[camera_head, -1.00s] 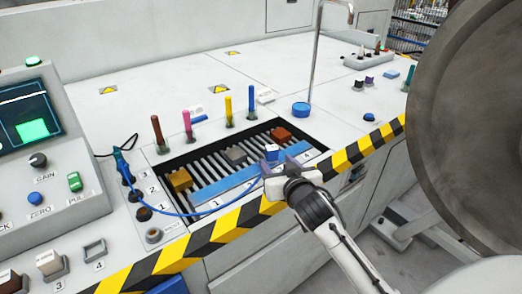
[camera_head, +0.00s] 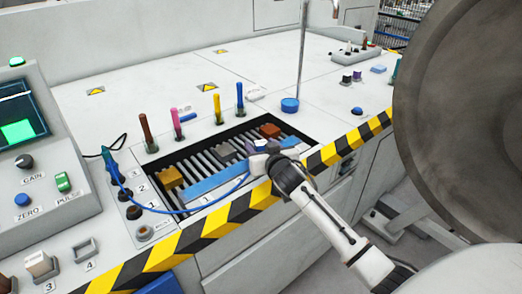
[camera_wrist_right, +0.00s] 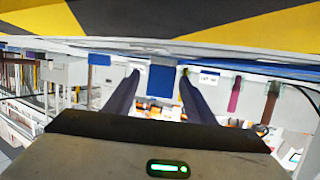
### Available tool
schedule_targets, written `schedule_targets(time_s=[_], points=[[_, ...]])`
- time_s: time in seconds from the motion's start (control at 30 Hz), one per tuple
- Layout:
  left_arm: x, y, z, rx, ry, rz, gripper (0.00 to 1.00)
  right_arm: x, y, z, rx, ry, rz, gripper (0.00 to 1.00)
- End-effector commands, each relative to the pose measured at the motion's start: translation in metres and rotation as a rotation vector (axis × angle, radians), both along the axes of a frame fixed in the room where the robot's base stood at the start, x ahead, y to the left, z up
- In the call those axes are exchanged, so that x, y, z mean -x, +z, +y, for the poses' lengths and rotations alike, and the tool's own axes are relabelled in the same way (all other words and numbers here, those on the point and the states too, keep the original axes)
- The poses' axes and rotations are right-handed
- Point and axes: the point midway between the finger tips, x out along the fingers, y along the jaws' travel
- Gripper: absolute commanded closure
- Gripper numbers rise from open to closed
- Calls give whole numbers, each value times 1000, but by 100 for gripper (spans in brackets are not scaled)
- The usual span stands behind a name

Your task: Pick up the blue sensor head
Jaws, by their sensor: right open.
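The blue sensor head (camera_head: 259,144), a small blue block with a pale top, is at the slatted bay, partly hidden by my right gripper. A blue cable arcs from the left sockets towards it. My right gripper (camera_head: 272,152) is at the block, over the bay's front edge. In the right wrist view a blue block (camera_wrist_right: 162,80), seemingly the sensor head, shows between the two dark open fingers (camera_wrist_right: 158,90), with visible gaps on both sides. Whether the fingers touch it cannot be told. My left gripper is not in view.
The slatted bay holds a yellow block (camera_head: 168,176), a grey block (camera_head: 225,151) and a brown block (camera_head: 269,130). Several coloured probes (camera_head: 218,108) stand behind it. A striped edge (camera_head: 225,220) runs in front. A large grey wheel (camera_head: 460,120) fills the right side.

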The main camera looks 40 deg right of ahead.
Motion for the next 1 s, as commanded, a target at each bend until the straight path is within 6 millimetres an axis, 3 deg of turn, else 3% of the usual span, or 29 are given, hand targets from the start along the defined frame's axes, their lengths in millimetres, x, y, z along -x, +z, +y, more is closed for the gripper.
schedule_targets(time_s=[0.07,0.37,0.63,1.0], points=[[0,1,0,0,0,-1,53,0,0,0,0,0,0,52],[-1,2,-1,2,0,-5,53,0,1,0,0,1,-2,100],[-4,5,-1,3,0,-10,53,0,8,0,1,1,-4,100],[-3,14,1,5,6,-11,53,0,79,0,1,1,-6,100]])
